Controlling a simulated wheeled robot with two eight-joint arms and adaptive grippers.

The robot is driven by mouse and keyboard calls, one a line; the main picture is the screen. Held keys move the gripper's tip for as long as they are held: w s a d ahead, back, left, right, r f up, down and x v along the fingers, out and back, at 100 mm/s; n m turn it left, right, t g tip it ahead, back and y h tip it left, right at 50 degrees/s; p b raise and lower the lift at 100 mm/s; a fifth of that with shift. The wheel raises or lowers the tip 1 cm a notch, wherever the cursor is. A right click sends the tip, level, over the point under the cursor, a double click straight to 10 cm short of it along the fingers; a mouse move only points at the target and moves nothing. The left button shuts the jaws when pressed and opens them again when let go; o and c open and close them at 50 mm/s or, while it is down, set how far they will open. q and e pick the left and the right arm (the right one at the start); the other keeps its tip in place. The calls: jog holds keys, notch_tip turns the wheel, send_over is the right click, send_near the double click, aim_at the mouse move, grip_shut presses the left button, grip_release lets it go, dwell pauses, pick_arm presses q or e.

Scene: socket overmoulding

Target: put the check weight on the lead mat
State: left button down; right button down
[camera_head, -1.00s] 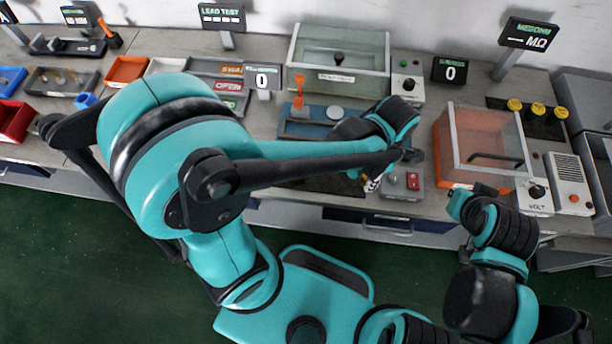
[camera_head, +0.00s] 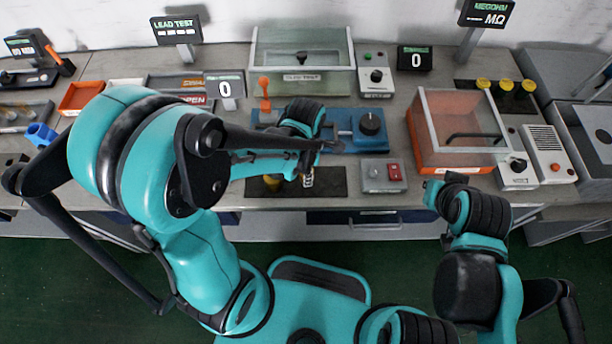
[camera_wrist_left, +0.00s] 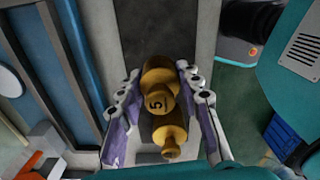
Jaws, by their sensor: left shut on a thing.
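The brass check weight, marked 5 (camera_wrist_left: 158,104), is between the fingers of my left gripper (camera_wrist_left: 163,118) in the wrist view. The gripper is shut on it. In the head view a finger of my left gripper (camera_head: 308,178) shows over the dark lead mat (camera_head: 330,184). A yellow brass piece (camera_head: 272,183) shows beside it under my forearm, at the mat's left part; I cannot tell whether it is the held weight. The mat also shows as a dark strip in the wrist view (camera_wrist_left: 155,32). Contact between weight and mat cannot be judged.
A grey switch box with a red button (camera_head: 382,174) stands just right of the mat. A blue fixture with a black knob (camera_head: 370,124) lies behind it. A clear-lidded orange box (camera_head: 460,135) is farther right. The bench front edge is close to the mat.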

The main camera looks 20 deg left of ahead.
pick_arm(q)
notch_tip(320, 180, down, 2)
jog(key=shift+f+b, duration=0.25)
jog(key=shift+b, duration=0.15)
jog(key=shift+r, duration=0.1)
jog(key=shift+f, duration=0.2)
jog(key=c, duration=1)
grip_release()
jog(key=shift+r, duration=0.1)
